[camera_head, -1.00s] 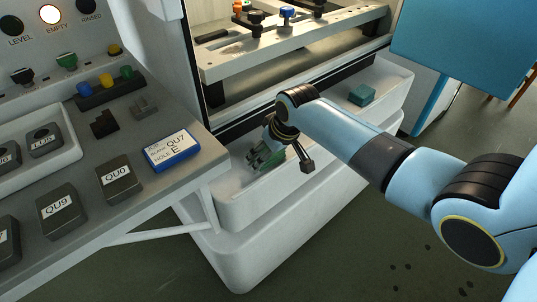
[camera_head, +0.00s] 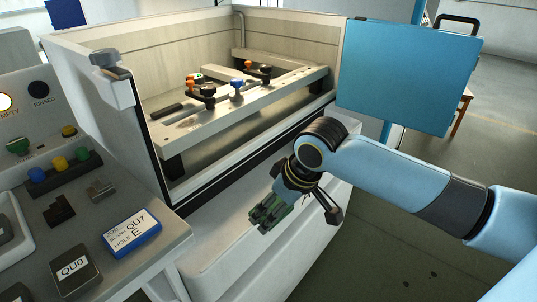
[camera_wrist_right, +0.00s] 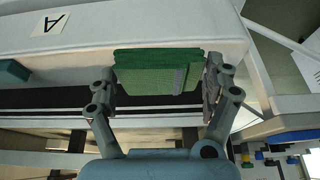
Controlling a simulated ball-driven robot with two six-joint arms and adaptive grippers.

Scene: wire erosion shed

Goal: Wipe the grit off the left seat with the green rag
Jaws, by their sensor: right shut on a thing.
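My right gripper (camera_head: 276,206) is shut on the green rag (camera_head: 263,214) above the white ledge in front of the machine. In the right wrist view the rag (camera_wrist_right: 158,72) is a folded green pad with a grey patch, held between both fingers. The pale work frame (camera_head: 215,118) stands inside the open tank, with orange, black and blue knobs on it. A faint brownish patch shows near the left end of its front bar; I cannot tell clearly if this is grit on the left seat. My left gripper is not in view.
The tank's front wall and dark rim (camera_head: 250,160) lie between the rag and the work frame. A blue panel (camera_head: 405,75) stands at the right. A sloping console (camera_head: 100,205) with labelled blocks is at the left. A teal block (camera_wrist_right: 12,72) sits on the ledge.

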